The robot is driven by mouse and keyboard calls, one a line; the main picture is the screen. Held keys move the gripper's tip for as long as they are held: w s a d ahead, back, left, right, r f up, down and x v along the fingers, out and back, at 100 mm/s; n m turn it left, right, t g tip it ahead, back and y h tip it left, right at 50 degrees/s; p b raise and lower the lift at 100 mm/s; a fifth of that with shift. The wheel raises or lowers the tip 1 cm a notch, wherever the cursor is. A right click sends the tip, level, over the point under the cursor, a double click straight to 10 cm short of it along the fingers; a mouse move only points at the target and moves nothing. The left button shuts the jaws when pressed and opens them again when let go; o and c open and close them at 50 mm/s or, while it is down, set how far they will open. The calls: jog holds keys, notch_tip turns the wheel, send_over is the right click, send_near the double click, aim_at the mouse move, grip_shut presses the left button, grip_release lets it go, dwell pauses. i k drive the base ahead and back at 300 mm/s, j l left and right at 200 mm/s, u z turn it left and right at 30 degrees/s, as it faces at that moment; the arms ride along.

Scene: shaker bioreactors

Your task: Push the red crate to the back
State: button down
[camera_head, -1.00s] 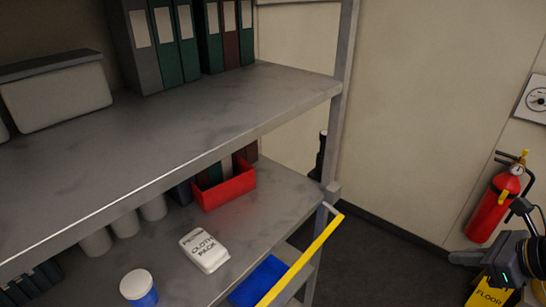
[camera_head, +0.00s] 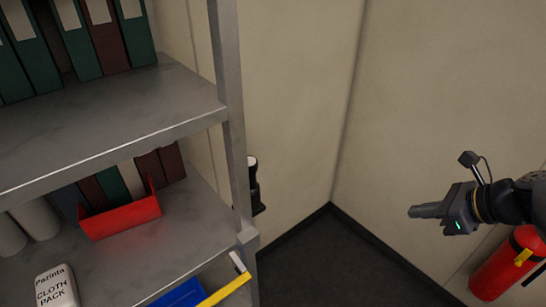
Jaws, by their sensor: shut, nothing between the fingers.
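The red crate (camera_head: 122,218) stands on the middle shelf (camera_head: 170,255) at the left, in front of a row of binders (camera_head: 130,178). It appears empty from what shows of its inside. My gripper (camera_head: 415,212) is at the right of the view, in the air away from the shelving. Its fingers are together and hold nothing, and they point left. A wide gap lies between it and the crate, with the shelf's grey upright post (camera_head: 236,150) in between.
A white cloth pack (camera_head: 56,287) lies on the same shelf, in front and left of the crate. White cylinders (camera_head: 36,218) stand left of the crate. The upper shelf (camera_head: 120,125) overhangs it. A fire extinguisher (camera_head: 508,265) is at the lower right. Floor between shelving and wall looks free.

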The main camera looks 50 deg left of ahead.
aim_at(146, 209)
jog(key=i+j+u, duration=0.15)
jog(key=i+u, duration=0.15)
jog(key=u, duration=0.15)
jog(key=i+u, duration=0.25)
jog(key=u, duration=0.15)
jog(key=i+u, duration=0.3)
jog(key=u, duration=0.15)
jog(key=i+l+u, duration=0.2)
jog(key=u, duration=0.25)
jog(key=i+u, duration=0.3)
jog(key=u, duration=0.15)
jog(key=i+l+u, duration=0.1)
jog(key=i+u, duration=0.2)
jog(key=u, duration=0.15)
